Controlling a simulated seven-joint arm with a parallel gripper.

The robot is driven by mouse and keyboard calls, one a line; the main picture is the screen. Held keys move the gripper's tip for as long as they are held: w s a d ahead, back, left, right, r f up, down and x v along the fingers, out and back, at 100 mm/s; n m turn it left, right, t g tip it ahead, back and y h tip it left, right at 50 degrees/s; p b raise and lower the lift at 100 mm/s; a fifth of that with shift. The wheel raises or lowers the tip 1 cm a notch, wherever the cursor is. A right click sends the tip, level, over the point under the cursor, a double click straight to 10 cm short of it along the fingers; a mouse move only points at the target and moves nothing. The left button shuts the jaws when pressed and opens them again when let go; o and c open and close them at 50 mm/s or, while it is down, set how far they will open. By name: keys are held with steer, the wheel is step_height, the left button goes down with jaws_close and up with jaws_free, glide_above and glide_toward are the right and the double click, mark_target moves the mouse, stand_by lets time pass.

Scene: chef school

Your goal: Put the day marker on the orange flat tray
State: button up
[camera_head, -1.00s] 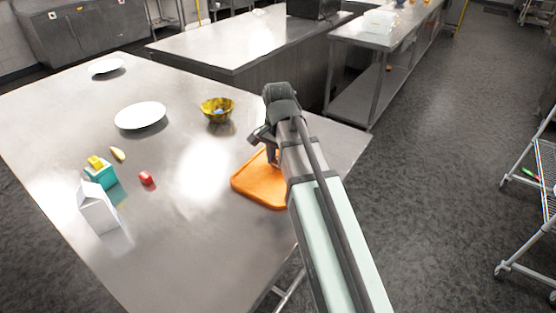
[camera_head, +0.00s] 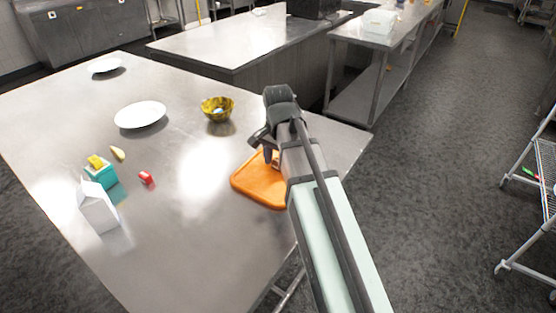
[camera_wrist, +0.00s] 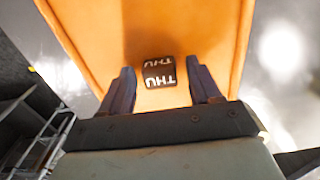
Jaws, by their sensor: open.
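The day marker (camera_wrist: 159,73) is a small black block with white "THU" lettering on two faces. In the wrist view it appears to rest on the orange flat tray (camera_wrist: 105,40), between my fingers, with a gap on each side. My gripper (camera_wrist: 161,70) is open over the tray. In the head view the orange tray (camera_head: 255,188) lies near the right edge of the steel table, partly covered by my arm. My gripper (camera_head: 268,152) is low over its far part there, and the marker cannot be made out.
On the steel table (camera_head: 190,245) stand a yellow patterned bowl (camera_head: 217,110), a white plate (camera_head: 140,116), another white plate (camera_head: 105,67), a white carton (camera_head: 98,208), a teal box (camera_head: 102,174), a small red item (camera_head: 146,178) and a yellow piece (camera_head: 118,153). The table's middle is clear.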

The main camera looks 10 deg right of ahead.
step_height(320, 180, up, 12)
steer(key=shift+r, duration=0.15)
stand_by(0.6)
stand_by(0.4)
